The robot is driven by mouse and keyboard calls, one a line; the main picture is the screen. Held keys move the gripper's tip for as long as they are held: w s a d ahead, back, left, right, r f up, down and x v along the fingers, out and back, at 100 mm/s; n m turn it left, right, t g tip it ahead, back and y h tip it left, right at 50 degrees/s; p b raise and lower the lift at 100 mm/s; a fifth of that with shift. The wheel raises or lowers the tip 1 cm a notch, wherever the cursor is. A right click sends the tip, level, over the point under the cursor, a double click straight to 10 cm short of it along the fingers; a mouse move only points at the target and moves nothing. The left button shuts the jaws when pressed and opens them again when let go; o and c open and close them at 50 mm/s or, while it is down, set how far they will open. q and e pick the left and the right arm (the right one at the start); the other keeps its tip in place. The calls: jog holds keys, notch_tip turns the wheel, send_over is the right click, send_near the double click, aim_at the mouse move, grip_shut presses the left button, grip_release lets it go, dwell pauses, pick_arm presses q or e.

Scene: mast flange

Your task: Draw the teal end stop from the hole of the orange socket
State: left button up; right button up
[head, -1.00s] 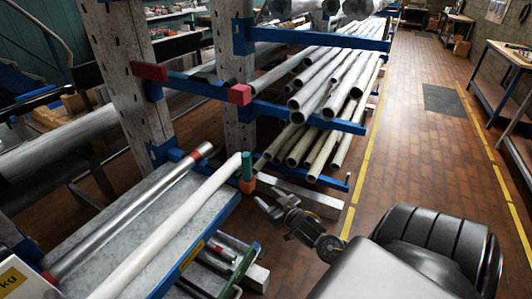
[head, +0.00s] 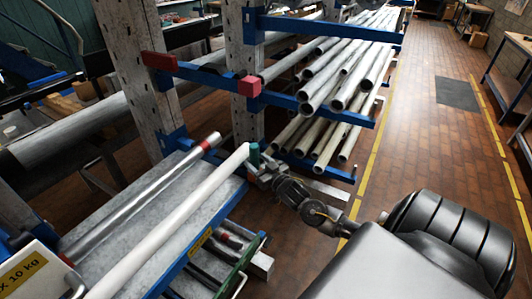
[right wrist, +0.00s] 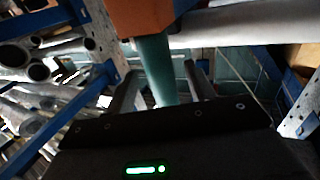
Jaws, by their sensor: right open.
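In the right wrist view the teal end stop (right wrist: 153,66) runs from the orange socket (right wrist: 140,16) down between my two fingers. My right gripper (head: 258,170) is open at the lower part of the stop, with one finger on each side. I cannot tell whether either finger touches it. In the head view the orange socket is hidden behind the gripper. My left gripper is not in view.
The white tube (head: 170,222) and a steel tube (head: 135,195) lie on the grey shelf, with a blue beam (head: 205,240) along its edge. Racks of pipes (head: 335,85) stand behind the gripper. Open tiled floor (head: 425,140) lies to the right.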

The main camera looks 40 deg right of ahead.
aim_at(254, 145)
jog(key=shift+w+d, duration=0.1)
jog(key=shift+w, duration=1)
jog(key=c, duration=1.1)
jog(key=shift+r+p, duration=3.55)
jog(key=shift+p, duration=0.05)
